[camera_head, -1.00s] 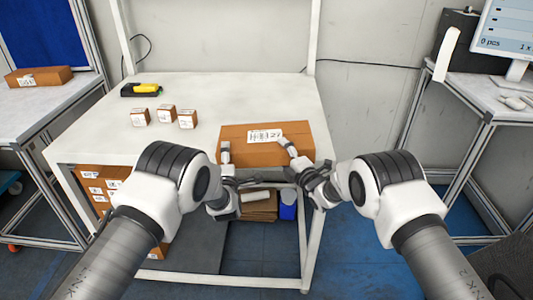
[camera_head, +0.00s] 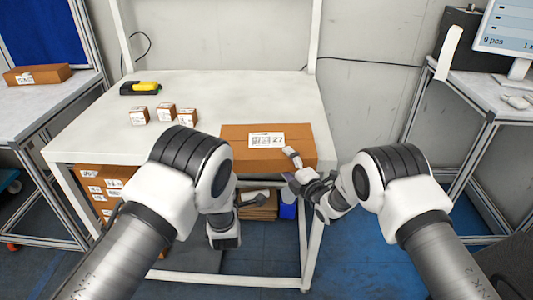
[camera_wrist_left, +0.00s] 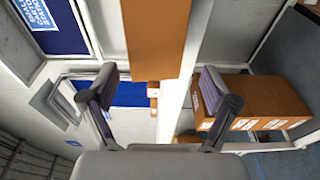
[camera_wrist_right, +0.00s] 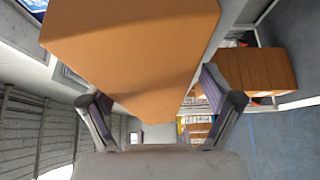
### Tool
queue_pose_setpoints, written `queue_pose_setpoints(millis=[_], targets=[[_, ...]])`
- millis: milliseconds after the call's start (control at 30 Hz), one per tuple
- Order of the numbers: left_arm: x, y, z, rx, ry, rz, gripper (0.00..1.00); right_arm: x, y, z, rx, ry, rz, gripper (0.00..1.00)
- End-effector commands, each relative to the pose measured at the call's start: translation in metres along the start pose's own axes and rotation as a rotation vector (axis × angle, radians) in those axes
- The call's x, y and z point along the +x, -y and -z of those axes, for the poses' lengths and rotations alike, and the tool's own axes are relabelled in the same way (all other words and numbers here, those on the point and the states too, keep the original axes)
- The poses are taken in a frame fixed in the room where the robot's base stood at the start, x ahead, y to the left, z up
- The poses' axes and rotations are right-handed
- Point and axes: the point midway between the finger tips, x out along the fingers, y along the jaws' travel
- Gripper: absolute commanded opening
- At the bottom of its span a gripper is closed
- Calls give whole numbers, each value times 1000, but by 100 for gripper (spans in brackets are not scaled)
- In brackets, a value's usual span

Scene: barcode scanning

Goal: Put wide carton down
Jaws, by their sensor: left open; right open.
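The wide carton (camera_head: 240,147), a brown box with a white label marked 27 on top, rests on the front right edge of the white table. My right gripper (camera_head: 294,166) is open at the carton's front right corner. In the right wrist view the carton (camera_wrist_right: 140,45) lies just beyond the two spread fingers (camera_wrist_right: 152,108). My left gripper is mostly hidden behind its own arm in the head view. In the left wrist view its fingers (camera_wrist_left: 158,85) are spread and empty, and the carton (camera_wrist_left: 152,35) shows beyond them, apart from both.
Several small cartons (camera_head: 163,113) and a yellow-black scanner (camera_head: 142,88) stand at the table's left. Brown boxes (camera_head: 100,185) sit below the table. Another carton (camera_head: 38,75) lies on the left side table. A monitor (camera_head: 505,30) stands at right. The table's middle (camera_head: 235,95) is clear.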

Motion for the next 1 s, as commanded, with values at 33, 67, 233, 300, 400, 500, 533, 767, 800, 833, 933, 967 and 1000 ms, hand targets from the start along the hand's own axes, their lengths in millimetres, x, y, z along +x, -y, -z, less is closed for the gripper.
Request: queue_pose_setpoints(millis=[33,67,233,300,400,500,533,767,800,833,933,967,1000], targets=[[0,0,0,0,0,-1,87,-10,-4,-1,-2,1,-5,87],[0,-1,0,0,0,-1,87,-15,-6,-1,-3,1,-9,87],[0,-1,0,0,0,-1,87,-42,-15,-1,-9,1,-27,87],[0,-2,0,0,0,-1,87,-48,-17,-1,-11,0,-32,87],[0,-2,0,0,0,-1,87,-52,-18,-1,-12,0,-35,87],[0,-2,0,0,0,-1,87,-52,-19,-1,-13,0,-37,87],[0,-2,0,0,0,-1,87,-51,-19,-1,-13,1,-37,87],[0,15,24,-7,-40,31,87,-60,-4,-12,5,23,-17,87],[-5,27,41,-2,-64,63,87,-71,9,-16,23,39,13,87],[-11,39,55,6,-80,97,87,-83,23,-19,42,57,46,87],[-51,94,104,74,-106,287,87,-140,82,-30,160,154,223,87],[-67,111,116,119,-102,358,87,-161,101,-30,221,191,286,87],[-91,132,130,188,-85,456,87,-189,124,-30,314,246,369,87]])
